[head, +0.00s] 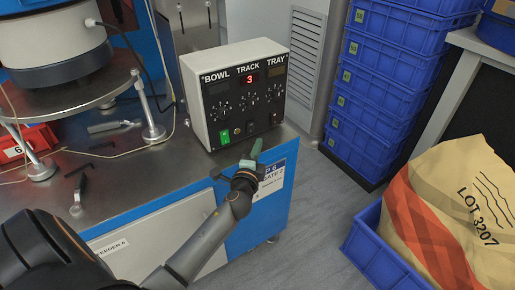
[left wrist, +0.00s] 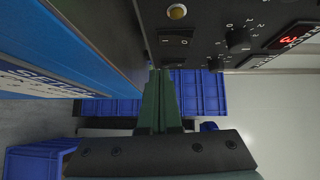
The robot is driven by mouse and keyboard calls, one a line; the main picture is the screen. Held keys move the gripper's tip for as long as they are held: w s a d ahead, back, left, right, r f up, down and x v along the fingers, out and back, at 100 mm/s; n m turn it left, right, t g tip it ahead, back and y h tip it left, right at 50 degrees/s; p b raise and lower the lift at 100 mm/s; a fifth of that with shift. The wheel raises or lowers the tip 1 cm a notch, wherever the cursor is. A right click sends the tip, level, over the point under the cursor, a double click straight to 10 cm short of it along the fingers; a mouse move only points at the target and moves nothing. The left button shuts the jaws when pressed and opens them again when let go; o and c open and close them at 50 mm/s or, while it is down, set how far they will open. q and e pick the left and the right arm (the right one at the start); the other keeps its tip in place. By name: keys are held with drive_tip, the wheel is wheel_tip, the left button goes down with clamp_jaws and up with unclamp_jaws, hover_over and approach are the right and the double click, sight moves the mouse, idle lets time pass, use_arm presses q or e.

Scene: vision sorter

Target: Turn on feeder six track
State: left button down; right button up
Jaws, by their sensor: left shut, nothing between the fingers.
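The control box (head: 238,92) stands on the steel bench with columns marked BOWL, TRACK and TRAY. A red 3 shows on the TRACK display (head: 249,78), also seen in the left wrist view (left wrist: 297,35). The BOWL switch (head: 225,136) glows green. In the left wrist view, a dark unlit rocker switch (left wrist: 177,38) lies in line with the TRACK knob (left wrist: 238,37) and display. My left gripper (head: 256,147) is shut and empty, just in front of the panel's lower edge. Its green fingertips (left wrist: 160,72) appear close to the rocker; contact cannot be told. My right gripper is out of view.
A brass-coloured button (left wrist: 177,12) sits beside the rocker. The feeder bowl (head: 52,42) stands on the bench at left, near a red bin (head: 30,140) marked 6. Stacked blue crates (head: 385,85) and a paper sack (head: 450,215) are at right. Grey floor lies between.

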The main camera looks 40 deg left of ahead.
use_arm(q)
drive_tip(key=v, duration=1)
drive_tip(key=shift+f+b, duration=0.35)
drive_tip(key=shift+f, duration=0.3)
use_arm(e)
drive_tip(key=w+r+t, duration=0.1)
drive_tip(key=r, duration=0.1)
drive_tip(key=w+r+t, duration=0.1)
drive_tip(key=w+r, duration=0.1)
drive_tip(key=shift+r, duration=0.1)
